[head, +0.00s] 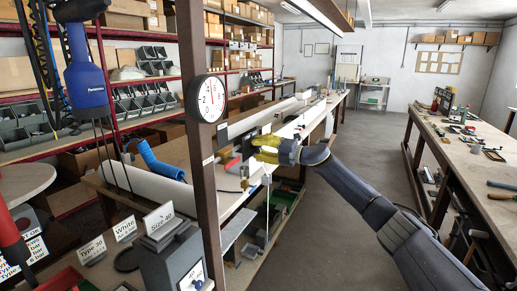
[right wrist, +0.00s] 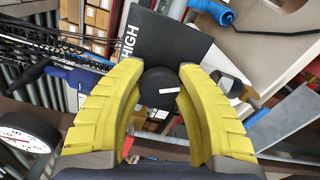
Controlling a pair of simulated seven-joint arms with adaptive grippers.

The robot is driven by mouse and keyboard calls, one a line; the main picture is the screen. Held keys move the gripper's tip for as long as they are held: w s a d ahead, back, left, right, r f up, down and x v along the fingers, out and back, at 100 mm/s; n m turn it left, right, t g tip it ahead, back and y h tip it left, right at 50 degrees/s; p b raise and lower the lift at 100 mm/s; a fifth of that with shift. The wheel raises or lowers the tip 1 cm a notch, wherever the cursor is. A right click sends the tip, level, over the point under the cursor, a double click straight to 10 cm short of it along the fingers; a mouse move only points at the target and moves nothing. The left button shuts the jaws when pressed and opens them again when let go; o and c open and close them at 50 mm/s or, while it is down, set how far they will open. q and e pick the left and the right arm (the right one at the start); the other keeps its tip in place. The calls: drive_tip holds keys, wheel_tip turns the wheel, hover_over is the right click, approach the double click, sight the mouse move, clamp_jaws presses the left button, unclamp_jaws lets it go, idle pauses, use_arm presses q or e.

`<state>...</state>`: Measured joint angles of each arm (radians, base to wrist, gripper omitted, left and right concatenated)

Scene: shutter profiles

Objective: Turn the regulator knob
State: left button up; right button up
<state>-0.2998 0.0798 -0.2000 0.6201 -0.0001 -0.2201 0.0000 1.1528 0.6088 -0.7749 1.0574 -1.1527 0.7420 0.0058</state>
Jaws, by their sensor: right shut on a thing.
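The black round regulator knob (right wrist: 156,88) carries a short white mark and sits between the yellow fingers of my right gripper (right wrist: 162,70) in the right wrist view. The fingers are shut on it from both sides. A dark plate marked HIGH (right wrist: 165,45) is behind the knob. In the head view my right gripper (head: 257,149) reaches in from the right beside the brown post, and its fingers hide the knob. A white round gauge (head: 206,99) with a red needle is on the post. My left gripper is not in view.
The brown post (head: 198,160) stands close to the gripper. A blue power tool (head: 85,75) hangs at the left. Signs such as Type 50 (head: 92,249) stand in front. A long workbench (head: 455,160) is on the right, with free floor (head: 365,130) between.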

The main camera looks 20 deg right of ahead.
drive_tip(key=o, duration=1.2)
drive_tip(key=shift+o, duration=0.2)
drive_tip(key=shift+d, duration=0.1)
drive_tip(key=v, duration=1.2)
